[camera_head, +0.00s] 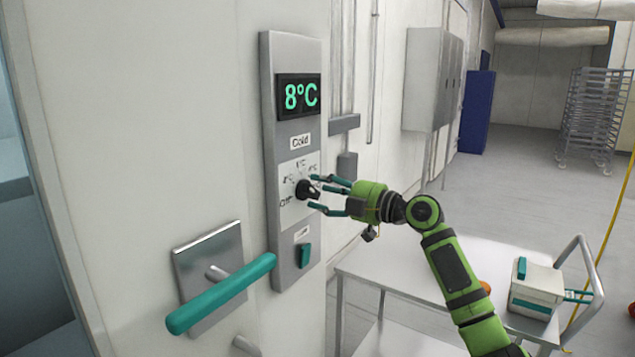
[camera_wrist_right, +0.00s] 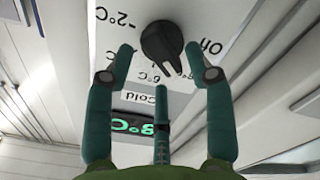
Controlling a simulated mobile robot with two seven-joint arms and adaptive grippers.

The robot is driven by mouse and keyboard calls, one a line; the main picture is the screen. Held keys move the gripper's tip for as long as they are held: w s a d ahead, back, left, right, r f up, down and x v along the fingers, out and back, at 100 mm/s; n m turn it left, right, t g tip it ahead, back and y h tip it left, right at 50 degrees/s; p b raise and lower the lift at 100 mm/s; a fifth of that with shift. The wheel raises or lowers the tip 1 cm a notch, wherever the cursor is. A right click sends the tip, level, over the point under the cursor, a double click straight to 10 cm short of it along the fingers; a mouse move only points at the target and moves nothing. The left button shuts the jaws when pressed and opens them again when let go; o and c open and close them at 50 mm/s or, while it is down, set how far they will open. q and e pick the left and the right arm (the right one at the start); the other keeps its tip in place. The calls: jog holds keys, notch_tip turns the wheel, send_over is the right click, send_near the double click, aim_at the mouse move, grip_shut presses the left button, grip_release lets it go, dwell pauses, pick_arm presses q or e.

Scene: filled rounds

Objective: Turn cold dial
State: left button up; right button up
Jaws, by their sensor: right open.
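The cold dial (camera_head: 308,189) is a black knob on a white scale plate marked with temperatures and "Off", on a grey wall panel (camera_head: 291,137) labelled "Cold". The display (camera_head: 299,95) above it reads 8°C in green. My right gripper (camera_head: 316,190) is in front of the dial, its teal fingers spread and pointing at it. In the right wrist view the black dial (camera_wrist_right: 163,45) sits beyond and between the open fingers (camera_wrist_right: 168,65), with no clear contact showing. My left gripper is not in view.
A teal door handle (camera_head: 222,293) juts out below left of the panel. A teal switch (camera_head: 304,255) is below the dial. A white cart (camera_head: 420,262) with a white and teal box (camera_head: 535,290) stands at the lower right. A wire rack (camera_head: 597,115) stands far back.

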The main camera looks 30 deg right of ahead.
jog(key=shift+x, duration=0.75)
jog(key=shift+w, duration=0.15)
grip_shut()
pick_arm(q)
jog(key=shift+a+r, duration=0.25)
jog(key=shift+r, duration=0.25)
